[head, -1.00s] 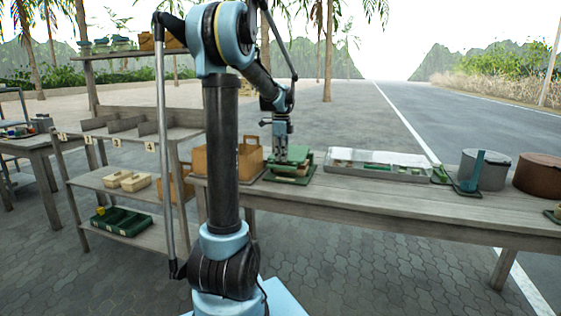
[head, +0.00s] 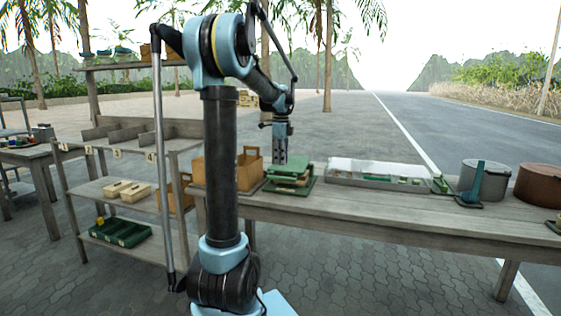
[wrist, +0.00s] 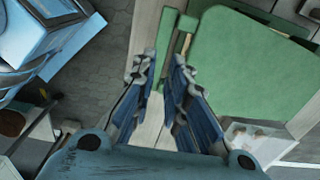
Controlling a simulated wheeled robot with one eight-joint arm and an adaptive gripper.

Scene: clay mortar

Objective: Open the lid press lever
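A green press-like stack (head: 291,175) with pale layers between its plates stands on the table, left of the long tray. In the wrist view its flat green top (wrist: 250,70) fills the right side. A narrow green bar (wrist: 181,45) lies along its left edge, just beyond my fingertips; I cannot tell for sure whether it is the lever. My gripper (head: 281,161) points down above the stack's left side. In the wrist view my gripper (wrist: 160,68) has its two fingers apart, with nothing held between them. Whether a fingertip touches the bar is unclear.
A long tray (head: 380,184) with small parts lies right of the stack. A teal upright (head: 474,181), a grey drum (head: 494,166) and a brown drum (head: 540,181) stand farther right. A wooden box (head: 249,169) is close on the left. The table front is clear.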

